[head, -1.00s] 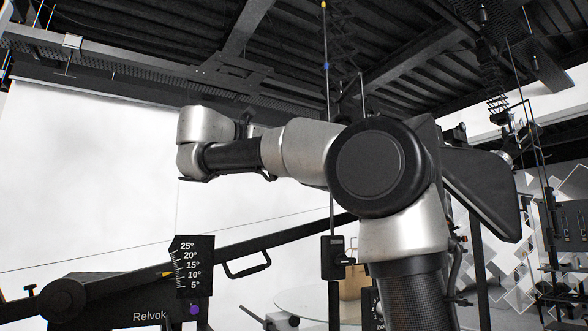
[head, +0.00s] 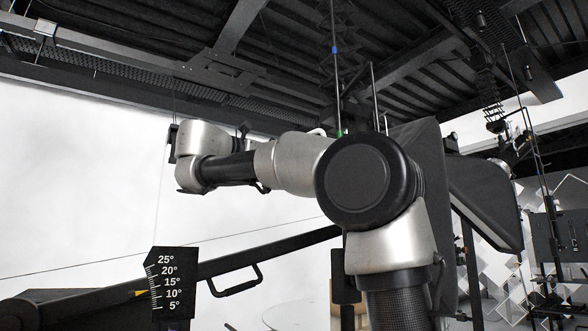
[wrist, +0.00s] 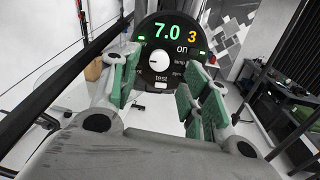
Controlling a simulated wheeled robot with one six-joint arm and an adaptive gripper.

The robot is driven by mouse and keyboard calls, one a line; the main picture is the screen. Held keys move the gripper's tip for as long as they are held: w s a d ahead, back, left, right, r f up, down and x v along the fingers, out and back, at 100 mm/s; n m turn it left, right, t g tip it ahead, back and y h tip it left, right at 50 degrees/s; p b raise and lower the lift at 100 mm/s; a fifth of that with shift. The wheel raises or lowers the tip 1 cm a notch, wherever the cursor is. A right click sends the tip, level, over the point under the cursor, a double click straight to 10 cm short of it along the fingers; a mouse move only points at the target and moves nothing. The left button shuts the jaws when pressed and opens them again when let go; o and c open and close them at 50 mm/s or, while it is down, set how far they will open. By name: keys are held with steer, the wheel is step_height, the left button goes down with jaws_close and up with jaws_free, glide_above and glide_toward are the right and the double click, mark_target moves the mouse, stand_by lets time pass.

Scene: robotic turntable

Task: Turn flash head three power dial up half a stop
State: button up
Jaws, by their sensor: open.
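The flash head's round black back panel (wrist: 181,44) is ahead of my gripper in the wrist view. It shows a green 7.0, a yellow 3, and the words "on" and "test". The white power dial (wrist: 159,66) is at the panel's left middle, with a mark on its rim. My gripper (wrist: 164,56) is open, with green-padded fingers to the left and right of the dial. The dial lies between them in the picture, and I see no finger touching it. The right finger covers part of the panel's lower right.
A black tilt scale marked 5° to 25° (head: 171,284) stands at lower left, beside a dark boom with a handle (head: 236,281). A round pale table (head: 290,315) is low in the middle. A dark softbox (head: 485,205) hangs at right behind my arm. White backdrop fills the left.

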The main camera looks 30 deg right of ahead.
steer(key=shift+x, duration=2.35)
